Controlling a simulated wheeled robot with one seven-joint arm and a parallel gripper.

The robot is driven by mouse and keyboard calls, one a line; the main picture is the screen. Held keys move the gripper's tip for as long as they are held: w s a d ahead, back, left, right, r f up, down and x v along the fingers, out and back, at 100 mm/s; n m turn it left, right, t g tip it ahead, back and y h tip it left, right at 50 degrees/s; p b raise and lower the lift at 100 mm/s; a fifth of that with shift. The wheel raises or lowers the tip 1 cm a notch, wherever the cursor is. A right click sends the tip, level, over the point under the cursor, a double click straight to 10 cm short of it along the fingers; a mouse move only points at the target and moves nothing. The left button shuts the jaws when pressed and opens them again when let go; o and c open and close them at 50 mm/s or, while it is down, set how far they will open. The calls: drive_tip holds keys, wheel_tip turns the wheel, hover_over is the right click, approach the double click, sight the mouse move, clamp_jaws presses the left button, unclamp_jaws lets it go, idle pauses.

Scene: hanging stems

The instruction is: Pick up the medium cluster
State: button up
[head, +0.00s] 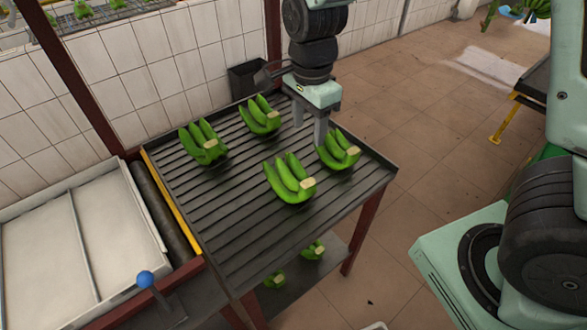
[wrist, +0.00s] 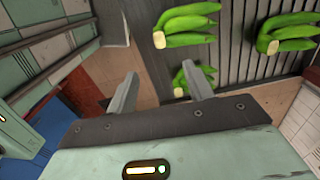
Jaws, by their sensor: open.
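Several green banana clusters lie apart on a dark slatted table (head: 230,190). One is at the left (head: 203,145), one at the back (head: 260,117), one at the front (head: 290,183) and one at the right (head: 339,152). The front one looks largest; I cannot tell surely which is the medium one. My gripper (head: 309,132) is open and empty, pointing down over the table beside the right cluster. In the wrist view, my gripper (wrist: 160,75) has a cluster (wrist: 194,80) partly hidden behind its right finger, and two more clusters (wrist: 186,22) (wrist: 288,34) beyond.
A lower shelf under the table holds more green clusters (head: 312,250). A roller (head: 165,210) and a pale tray (head: 80,235) adjoin the table's left side. A dark bin (head: 247,78) stands behind by the tiled wall. Open floor (head: 420,150) lies right.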

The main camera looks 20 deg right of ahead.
drive_tip(key=p, duration=0.2)
hover_over(308, 182)
drive_tip(key=f, duration=1.2)
drive_tip(key=shift+a+f, duration=0.1)
drive_tip(key=shift+a, duration=0.2)
drive_tip(key=shift+s+d+f+p, duration=0.1)
drive_tip(key=shift+s+f+p, duration=0.05)
drive_tip(key=shift+f+p, duration=0.4)
drive_tip(key=shift+d+f+p, duration=0.1)
drive_tip(key=shift+f+p, duration=0.65)
drive_tip(key=shift+f, duration=1.3)
drive_tip(key=shift+c, duration=0.3)
clamp_jaws()
